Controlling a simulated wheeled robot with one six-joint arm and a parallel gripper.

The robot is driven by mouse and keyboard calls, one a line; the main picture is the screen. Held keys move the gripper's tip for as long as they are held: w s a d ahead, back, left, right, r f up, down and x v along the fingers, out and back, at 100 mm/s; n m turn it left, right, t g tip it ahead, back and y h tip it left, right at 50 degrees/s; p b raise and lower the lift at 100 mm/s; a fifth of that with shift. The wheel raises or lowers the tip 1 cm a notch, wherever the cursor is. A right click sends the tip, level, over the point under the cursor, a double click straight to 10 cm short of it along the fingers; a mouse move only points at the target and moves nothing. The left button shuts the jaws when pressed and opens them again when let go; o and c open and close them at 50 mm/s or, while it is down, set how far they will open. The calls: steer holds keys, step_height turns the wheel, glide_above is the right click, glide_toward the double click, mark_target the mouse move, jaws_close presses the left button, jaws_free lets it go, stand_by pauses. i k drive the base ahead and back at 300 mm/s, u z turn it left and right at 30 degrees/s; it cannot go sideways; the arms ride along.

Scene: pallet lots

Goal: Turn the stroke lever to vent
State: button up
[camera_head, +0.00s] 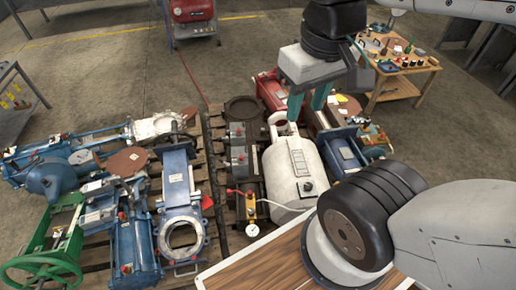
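A thin lever with a red knob (229,191) sticks out to the left from a small yellow block (250,203) in front of the white tank; it looks like the stroke lever, but I cannot read any vent marking. A round white gauge (252,231) sits just below the block. My gripper (308,106) has two teal fingers with a gap between them, pointing down. It appears above the upper end of the white tank (290,170), up and right of the lever, with nothing seen between the fingers. I cannot tell whether the fingers touch the tank.
Blue valve bodies (176,190) and a green handwheel machine (62,240) crowd the pallets at left. A red machine (270,88) lies behind the tank. A wooden bench (402,88) with small items stands at back right.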

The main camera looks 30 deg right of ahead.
mark_target(228, 164)
steer(key=z, duration=1.6)
steer(key=k, duration=0.45)
steer(key=u, duration=1.35)
steer(key=i, duration=0.5)
steer(key=u, duration=0.05)
